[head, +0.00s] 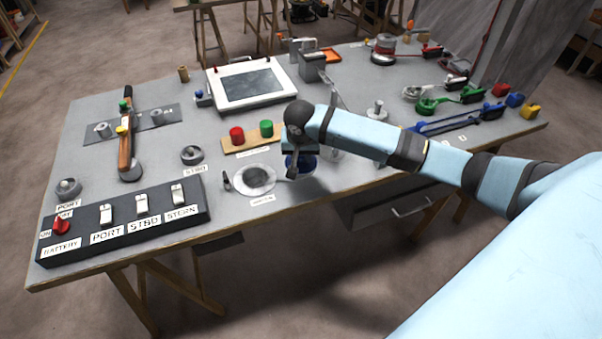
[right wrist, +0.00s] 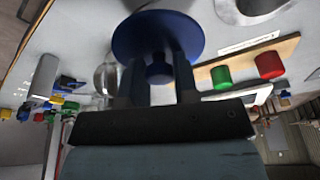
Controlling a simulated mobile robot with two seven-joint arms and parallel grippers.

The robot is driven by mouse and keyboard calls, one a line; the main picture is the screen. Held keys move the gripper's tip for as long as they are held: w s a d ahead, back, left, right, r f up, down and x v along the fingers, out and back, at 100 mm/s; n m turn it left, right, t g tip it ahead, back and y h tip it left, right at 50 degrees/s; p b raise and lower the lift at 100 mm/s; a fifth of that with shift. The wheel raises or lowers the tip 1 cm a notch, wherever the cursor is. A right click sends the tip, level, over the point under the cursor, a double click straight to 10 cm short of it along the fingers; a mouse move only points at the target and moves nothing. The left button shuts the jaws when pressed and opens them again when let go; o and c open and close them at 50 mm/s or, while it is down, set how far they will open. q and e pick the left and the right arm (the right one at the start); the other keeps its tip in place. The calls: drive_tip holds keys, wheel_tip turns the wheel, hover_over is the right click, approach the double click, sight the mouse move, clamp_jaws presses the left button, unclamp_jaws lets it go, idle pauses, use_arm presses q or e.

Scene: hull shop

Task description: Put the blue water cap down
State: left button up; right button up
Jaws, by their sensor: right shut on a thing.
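The blue water cap (head: 301,165) is a round disc with a small central knob. My right gripper (head: 300,152) is shut on it just right of the round metal plate with a dark mesh-like opening (head: 258,179). In the right wrist view the cap's disc (right wrist: 145,32) lies beyond the fingers, and the right gripper (right wrist: 159,82) closes on its knob. In the head view my wrist hides part of the cap, and I cannot tell its exact height over the bench. My left gripper is not in view.
The grey bench (head: 330,190) has a bare strip right of the plate, near its front edge. A wooden strip with a red cap (head: 236,135) and a green cap (head: 267,128) lies behind the plate. A black switch panel (head: 125,220) is at front left. A clear cylinder (right wrist: 105,77) stands close to the cap.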

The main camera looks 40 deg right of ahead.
sight(301, 178)
wheel_tip(301, 178, down, 8)
drive_tip(key=shift+r, duration=0.15)
idle(0.3)
drive_tip(key=o, duration=0.9)
